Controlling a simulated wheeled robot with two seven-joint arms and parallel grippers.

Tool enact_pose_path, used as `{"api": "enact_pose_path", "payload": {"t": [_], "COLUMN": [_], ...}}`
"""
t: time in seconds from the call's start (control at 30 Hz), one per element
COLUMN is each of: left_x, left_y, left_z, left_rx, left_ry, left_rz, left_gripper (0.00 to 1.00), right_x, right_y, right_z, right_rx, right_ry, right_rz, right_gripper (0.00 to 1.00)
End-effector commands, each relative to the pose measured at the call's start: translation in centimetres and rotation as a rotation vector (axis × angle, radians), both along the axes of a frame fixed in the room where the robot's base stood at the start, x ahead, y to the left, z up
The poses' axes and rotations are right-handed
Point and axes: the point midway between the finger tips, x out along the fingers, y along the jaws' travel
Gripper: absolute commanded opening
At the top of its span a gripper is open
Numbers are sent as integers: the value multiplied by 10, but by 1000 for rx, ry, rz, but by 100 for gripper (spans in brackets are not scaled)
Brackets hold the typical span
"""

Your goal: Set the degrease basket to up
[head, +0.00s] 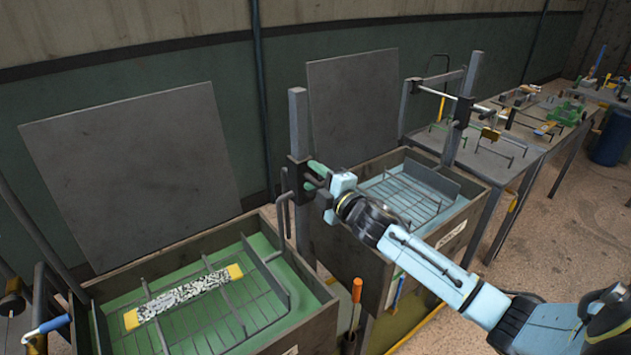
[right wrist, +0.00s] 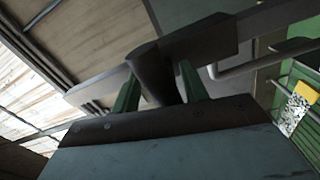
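The green-liquid tank (head: 318,328) is at the front left, with a wire basket (head: 268,318) low in it. The basket carries a speckled bar with yellow ends (head: 185,295). A second tank (head: 440,232) with pale liquid and its own wire basket (head: 400,195) stands to its right. No label tells me which is degrease. A dark upright post (head: 298,125) stands between the tanks and bears a black slide block (head: 297,172). My right gripper (head: 316,178) is at this block. In the right wrist view, its green fingers (right wrist: 158,90) close on both sides of a dark handle (right wrist: 152,65). My left gripper is out of view.
Grey panels stand upright behind the left tank (head: 135,175) and the second tank (head: 352,105). An orange-handled tool (head: 356,292) stands at the left tank's right corner. A blue-handled lever (head: 50,326) is at the left edge. Cluttered benches (head: 530,125) stand at the back right.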

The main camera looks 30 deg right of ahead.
Motion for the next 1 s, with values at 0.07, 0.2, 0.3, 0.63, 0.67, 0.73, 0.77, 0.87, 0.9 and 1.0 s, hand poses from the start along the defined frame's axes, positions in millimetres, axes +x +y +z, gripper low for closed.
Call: {"api": "enact_pose_path", "payload": {"t": [0.07, 0.2, 0.3, 0.63, 0.67, 0.73, 0.77, 0.87, 0.9, 1.0], "left_x": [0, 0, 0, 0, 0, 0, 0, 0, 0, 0], "left_y": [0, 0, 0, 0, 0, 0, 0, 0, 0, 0], "left_z": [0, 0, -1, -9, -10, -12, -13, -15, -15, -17], "left_rx": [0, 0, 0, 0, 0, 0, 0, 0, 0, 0], "left_ry": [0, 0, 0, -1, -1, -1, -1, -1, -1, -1], "left_rz": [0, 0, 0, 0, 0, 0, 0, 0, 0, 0], "left_gripper": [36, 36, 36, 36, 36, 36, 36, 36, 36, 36], "right_x": [0, -2, -10, -66, -72, -84, -90, -105, -111, -122], "right_y": [0, 0, -1, -5, -5, -6, -6, -8, -8, -9], "right_z": [-2, -4, -5, -7, -7, -6, -6, -5, -5, -4], "right_rx": [-1, -2, -3, -2, -2, -2, -1, -2, -2, 0], "right_ry": [4, 7, 8, 9, 10, 8, 8, 7, 7, 5], "right_rz": [0, -1, -1, 0, 1, 2, 1, 0, 1, 0], "right_gripper": [44, 44, 44, 44, 44, 44, 44, 44, 44, 44]}}
